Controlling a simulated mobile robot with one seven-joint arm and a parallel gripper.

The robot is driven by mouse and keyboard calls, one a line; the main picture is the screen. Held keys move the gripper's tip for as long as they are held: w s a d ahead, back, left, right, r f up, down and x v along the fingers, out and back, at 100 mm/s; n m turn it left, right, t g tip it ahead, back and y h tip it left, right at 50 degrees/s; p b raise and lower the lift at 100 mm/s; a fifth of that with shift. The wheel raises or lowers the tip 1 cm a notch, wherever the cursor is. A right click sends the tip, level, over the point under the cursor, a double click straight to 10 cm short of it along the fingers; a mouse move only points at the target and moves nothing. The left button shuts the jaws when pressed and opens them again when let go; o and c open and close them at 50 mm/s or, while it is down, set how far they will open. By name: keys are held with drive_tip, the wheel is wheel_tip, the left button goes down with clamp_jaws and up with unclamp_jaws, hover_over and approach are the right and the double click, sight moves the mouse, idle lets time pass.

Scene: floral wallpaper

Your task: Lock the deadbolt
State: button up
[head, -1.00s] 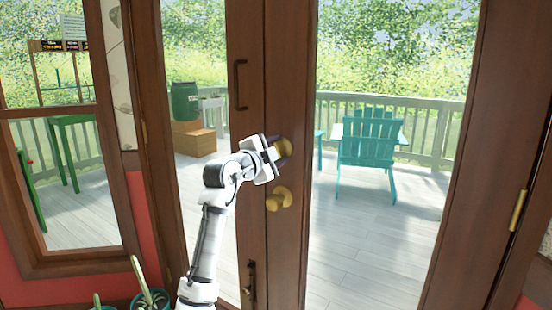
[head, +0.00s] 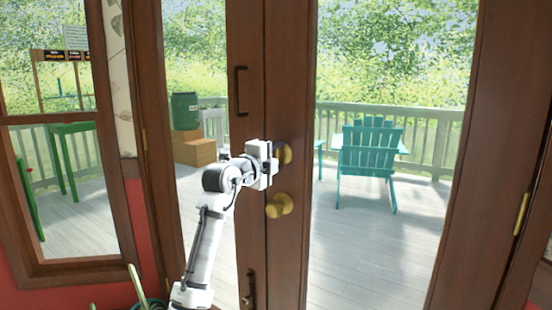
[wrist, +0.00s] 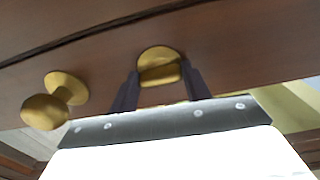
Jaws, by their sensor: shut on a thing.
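The brass deadbolt (head: 286,153) sits on the brown wooden door, above a round brass door knob (head: 279,205). My gripper (head: 277,160) is at the deadbolt, its body covering the left part of it. In the wrist view the deadbolt (wrist: 158,63) shows between the two dark fingers of my gripper (wrist: 160,88), one on each side. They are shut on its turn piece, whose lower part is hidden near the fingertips. The door knob (wrist: 48,106) is to the left there, apart from the fingers. Whether the bolt is thrown is not visible.
A dark pull handle (head: 240,91) is on the door to the left, above my arm. A small latch (head: 249,290) is low on that same door. Glass panes flank the door stiles. A teal chair (head: 369,155) stands outside on the deck.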

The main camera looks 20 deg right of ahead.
drive_tip(key=o, duration=1)
drive_tip(key=shift+c, duration=0.2)
drive_tip(key=shift+s, duration=0.1)
drive_tip(key=b+v, duration=0.1)
drive_tip(key=v, duration=1.2)
drive_tip(key=shift+s+a+b, duration=0.2)
drive_tip(key=shift+a+b, duration=0.1)
